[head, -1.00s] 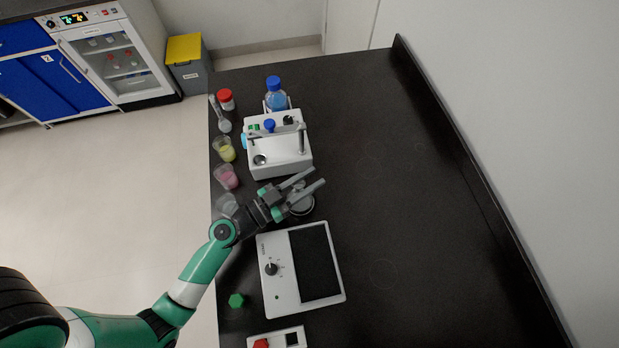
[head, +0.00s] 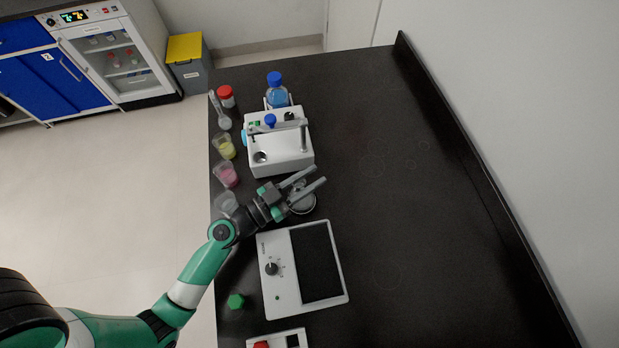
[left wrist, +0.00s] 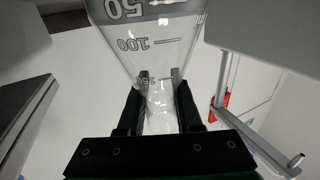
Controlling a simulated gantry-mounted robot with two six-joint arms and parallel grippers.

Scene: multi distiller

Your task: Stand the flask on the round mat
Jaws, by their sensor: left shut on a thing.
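My left gripper (head: 307,182) is over the bench between the white apparatus and the flat device in the head view. In the left wrist view, a clear flask (left wrist: 150,45) with grey volume marks sits between the gripper's fingers (left wrist: 158,100), which are shut on its narrow neck. Its wider body fills the top of that view. A round grey-rimmed shape (head: 305,207) shows just below the fingers in the head view, partly hidden. I cannot tell whether it is the flask's base or the round mat. My right gripper is not in view.
The white apparatus (head: 282,155) stands behind the gripper, and a flat device with a black plate (head: 318,262) lies in front. Cups of pink (head: 226,174) and yellow liquid (head: 224,147) line the left edge. A green piece (head: 236,301) lies nearer. The bench's right side is clear.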

